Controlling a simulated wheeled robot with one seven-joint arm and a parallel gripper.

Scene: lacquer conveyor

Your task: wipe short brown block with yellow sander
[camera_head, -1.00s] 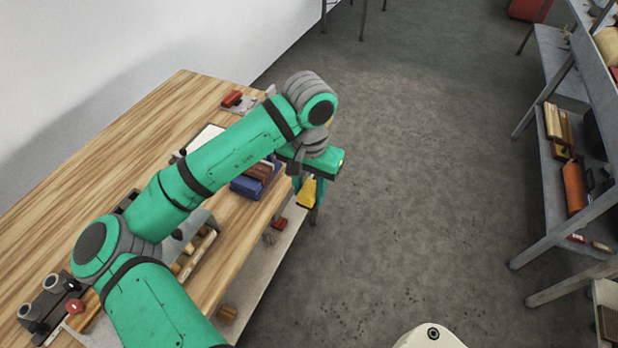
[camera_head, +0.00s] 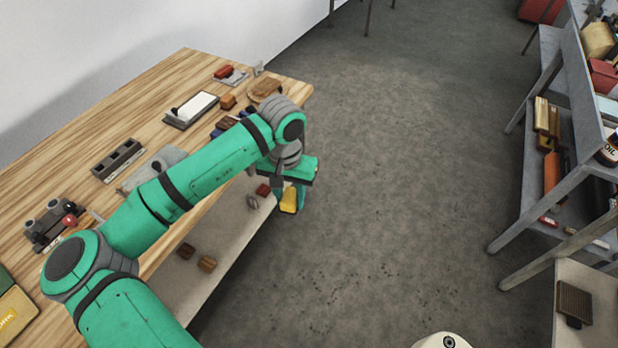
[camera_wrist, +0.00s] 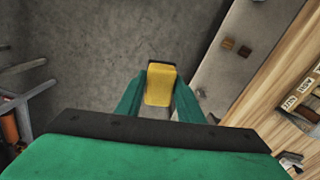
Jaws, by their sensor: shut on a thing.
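My gripper (camera_head: 290,203) is shut on the yellow sander (camera_head: 289,200) and holds it in the air beyond the table's right edge, over the floor. In the wrist view the yellow sander (camera_wrist: 160,85) sits between the two green fingers. Small brown blocks show in several places: one (camera_head: 228,101) on the tabletop near the white-topped board, and one (camera_head: 226,123) at a blue holder partly hidden by my arm. Two more brown blocks, one darker (camera_head: 185,250) and one lighter (camera_head: 207,264), lie on the lower shelf. I cannot tell which is the short one.
The wooden table (camera_head: 150,100) carries a white-topped board (camera_head: 191,110), a dark slotted holder (camera_head: 118,160) and a round wooden piece (camera_head: 265,89). A grey rack (camera_head: 560,110) with tools stands on the right. The floor (camera_head: 400,170) between is clear.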

